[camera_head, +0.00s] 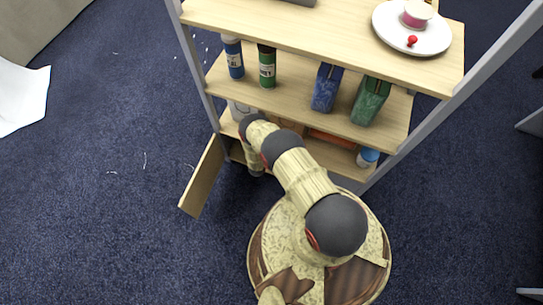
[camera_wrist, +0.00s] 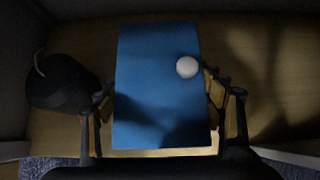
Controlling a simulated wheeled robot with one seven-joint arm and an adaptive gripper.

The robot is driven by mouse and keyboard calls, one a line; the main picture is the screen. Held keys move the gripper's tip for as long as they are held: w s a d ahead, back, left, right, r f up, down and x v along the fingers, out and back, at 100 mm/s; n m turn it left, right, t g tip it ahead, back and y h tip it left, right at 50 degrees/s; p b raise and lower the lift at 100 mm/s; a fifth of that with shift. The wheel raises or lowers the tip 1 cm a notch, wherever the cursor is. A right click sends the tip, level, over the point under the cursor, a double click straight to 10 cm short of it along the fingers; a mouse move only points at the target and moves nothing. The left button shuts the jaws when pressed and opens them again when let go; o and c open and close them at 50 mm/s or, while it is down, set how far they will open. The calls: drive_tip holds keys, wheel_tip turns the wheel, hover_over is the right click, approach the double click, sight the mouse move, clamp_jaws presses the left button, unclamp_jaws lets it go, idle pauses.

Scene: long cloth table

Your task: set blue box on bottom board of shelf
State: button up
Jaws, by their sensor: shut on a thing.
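In the wrist view the blue box (camera_wrist: 150,75) is a flat blue face with a small white round knob or spot at its right side. My gripper (camera_wrist: 160,105) has its dark and yellow fingers against both sides of the box. A wooden board (camera_wrist: 270,65) lies behind and around it; I cannot tell whether the box touches it. In the head view the shelf (camera_head: 300,40) has several light wood boards. My arm reaches in low at its left part. My gripper and the held box are hidden there.
A dark rounded thing (camera_wrist: 62,82) stands just left of the box; the board to the right is clear. A wooden panel (camera_head: 203,178) juts out at the shelf's lower left. Bottles and a blue patterned box (camera_head: 326,88) stand higher. A blue-white can (camera_head: 367,157) sits lower right.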

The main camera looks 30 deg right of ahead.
wheel_tip(320, 180, down, 4)
drive_tip(key=shift+f+b, duration=0.25)
drive_tip(key=shift+b, duration=0.95)
drive_tip(key=shift+w+d+f, duration=0.1)
drive_tip(key=shift+d, duration=0.05)
drive_tip(key=o, duration=1.2)
drive_tip(key=shift+c, duration=0.2)
drive_tip(key=shift+o, duration=0.4)
